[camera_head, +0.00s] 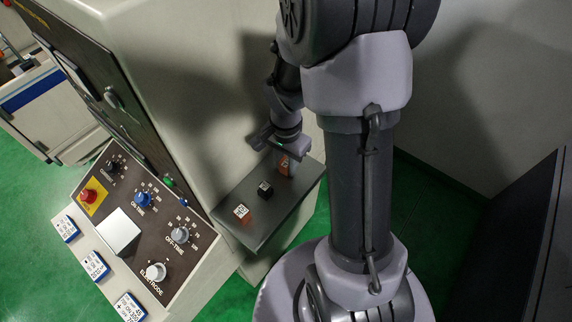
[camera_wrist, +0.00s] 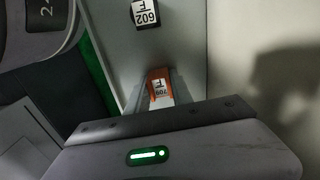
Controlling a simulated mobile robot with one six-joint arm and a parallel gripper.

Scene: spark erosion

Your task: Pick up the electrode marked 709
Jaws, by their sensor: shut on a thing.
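The electrode marked 709 (camera_wrist: 158,88) is an orange-brown block with a white label, seen at the middle of the wrist view. My gripper (camera_wrist: 160,94) is shut on it, with a finger on each side. In the head view my gripper (camera_head: 285,164) is at the far end of the grey shelf (camera_head: 262,229), with the orange of the electrode (camera_head: 284,165) between its fingers. I cannot tell whether the electrode touches the shelf.
A black electrode (camera_head: 265,188) labelled 602 (camera_wrist: 146,14) stands on the shelf close by. Another orange-brown electrode with a white label (camera_head: 242,211) stands nearer the control panel (camera_head: 143,225). The machine's pale wall (camera_head: 190,90) rises beside the shelf.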

